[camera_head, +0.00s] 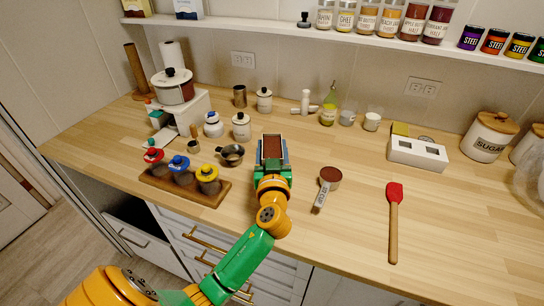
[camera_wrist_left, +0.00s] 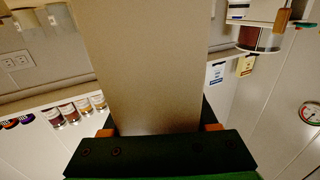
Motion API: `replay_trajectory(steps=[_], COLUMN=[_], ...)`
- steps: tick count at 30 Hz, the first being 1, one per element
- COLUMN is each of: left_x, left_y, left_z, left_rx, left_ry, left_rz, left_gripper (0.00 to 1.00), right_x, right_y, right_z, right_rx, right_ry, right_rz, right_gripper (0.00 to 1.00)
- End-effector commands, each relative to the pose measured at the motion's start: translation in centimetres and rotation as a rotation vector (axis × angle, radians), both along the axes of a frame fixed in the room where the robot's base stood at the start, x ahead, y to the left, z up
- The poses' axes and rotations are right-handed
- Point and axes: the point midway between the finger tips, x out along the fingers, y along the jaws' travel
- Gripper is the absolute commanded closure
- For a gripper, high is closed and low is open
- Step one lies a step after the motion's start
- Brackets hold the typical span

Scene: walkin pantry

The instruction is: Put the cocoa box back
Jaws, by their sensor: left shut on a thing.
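The cocoa box (camera_head: 272,147), with a brown face showing, is between the fingers of my left gripper (camera_head: 272,160) over the middle of the counter. In the left wrist view the cocoa box (camera_wrist_left: 150,65) is a wide, plain brownish panel rising between the fingertips and filling the centre. My left gripper (camera_wrist_left: 160,130) is shut on it. I cannot tell whether the box touches the counter. Its label is not visible. My right gripper is not in view.
The wall shelf (camera_head: 350,38) holds jars, spice tins and two boxes at its left end, with bare shelf between. A measuring cup (camera_head: 329,177) and red spatula (camera_head: 394,205) lie right of my gripper. A wooden rack (camera_head: 215,196) with colourful-lidded jars stands left. White canisters (camera_head: 241,127) stand behind.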

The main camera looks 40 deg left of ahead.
Motion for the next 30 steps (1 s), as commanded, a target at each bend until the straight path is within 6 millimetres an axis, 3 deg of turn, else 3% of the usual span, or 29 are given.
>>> replay_trajectory(steps=[3,14,15,17,27,30], left_x=[-0.1,-0.1,-0.1,-0.1,-0.1,-1.0], left_y=[-0.1,-0.1,-0.1,-0.1,-0.1,-0.9], left_z=[-1.9,-2.5,-2.4,-2.3,-2.0,-2.4], left_rx=[0.003,0.000,0.000,0.000,0.001,0.000], left_ry=[0.007,0.001,0.002,0.003,0.003,0.004], left_rz=[-0.001,-0.002,-0.002,-0.002,-0.001,-0.003], left_gripper=[1.00,1.00,0.30,0.14,0.11,0.11], right_x=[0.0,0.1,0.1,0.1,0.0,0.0], right_y=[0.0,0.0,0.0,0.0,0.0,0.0], right_z=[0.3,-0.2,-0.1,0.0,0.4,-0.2], right_rx=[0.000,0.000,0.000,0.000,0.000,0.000], right_ry=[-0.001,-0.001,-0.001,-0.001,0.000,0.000], right_rz=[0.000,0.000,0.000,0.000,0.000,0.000], right_gripper=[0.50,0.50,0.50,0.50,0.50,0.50])
